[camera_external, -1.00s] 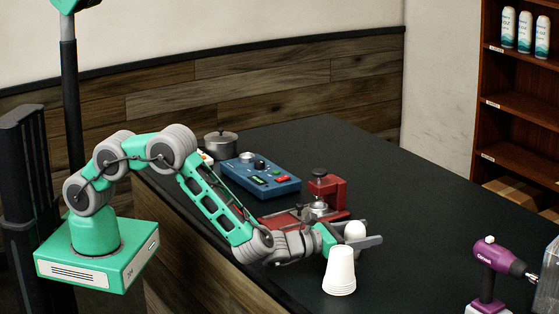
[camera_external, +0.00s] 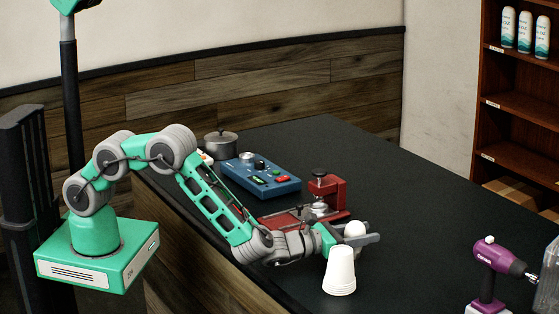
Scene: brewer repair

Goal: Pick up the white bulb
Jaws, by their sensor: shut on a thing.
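The white bulb (camera_external: 355,229) is between the fingers of my gripper (camera_external: 358,240). My gripper is shut on it, low over the dark tabletop (camera_external: 420,230), behind the white cups. The lower part of the bulb is hidden by the finger and the cups. I cannot tell whether the bulb touches the table.
A stack of white cups (camera_external: 340,271) stands right in front of my gripper. A red press (camera_external: 326,192) and a blue control box (camera_external: 260,178) are behind it. A metal pot (camera_external: 221,145) stands at the far left. A purple drill (camera_external: 489,268) stands at the right.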

